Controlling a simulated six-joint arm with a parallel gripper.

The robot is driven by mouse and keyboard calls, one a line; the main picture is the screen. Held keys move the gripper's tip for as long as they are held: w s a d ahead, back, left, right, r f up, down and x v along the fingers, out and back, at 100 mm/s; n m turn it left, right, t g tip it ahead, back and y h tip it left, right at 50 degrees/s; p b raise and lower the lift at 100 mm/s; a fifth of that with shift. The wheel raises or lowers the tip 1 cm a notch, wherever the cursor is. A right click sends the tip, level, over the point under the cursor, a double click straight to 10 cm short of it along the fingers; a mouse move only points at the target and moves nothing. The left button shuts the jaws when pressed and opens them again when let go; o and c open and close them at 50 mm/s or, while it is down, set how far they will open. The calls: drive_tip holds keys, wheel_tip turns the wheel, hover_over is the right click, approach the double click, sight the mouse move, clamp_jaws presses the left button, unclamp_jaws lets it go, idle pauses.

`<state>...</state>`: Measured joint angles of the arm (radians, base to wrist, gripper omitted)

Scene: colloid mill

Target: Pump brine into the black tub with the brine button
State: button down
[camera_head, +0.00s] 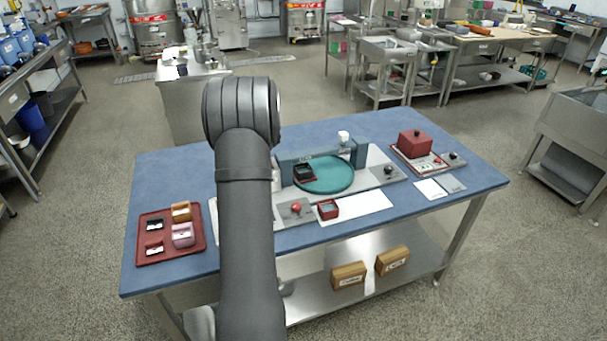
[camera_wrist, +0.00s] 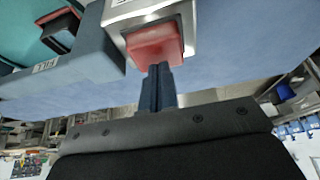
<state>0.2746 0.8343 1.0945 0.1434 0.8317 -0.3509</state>
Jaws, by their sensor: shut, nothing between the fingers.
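The black tub (camera_head: 304,173) sits on the left part of the teal disc (camera_head: 335,183), beside the blue-grey housing (camera_head: 352,146). My arm hides the gripper in the head view.
A red tray (camera_head: 148,255) with several small tubs lies at the left of the blue table (camera_head: 405,225). A red knob (camera_head: 296,208) and a small red tub (camera_head: 327,209) stand in front of the disc. A dark red box (camera_head: 414,143) stands at the right.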

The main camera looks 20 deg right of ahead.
drive_tip(key=shift+f, duration=1.25)
idle(0.3)
drive_tip(key=shift+r, duration=3.8)
drive_tip(key=shift+r, duration=1)
idle(1.7)
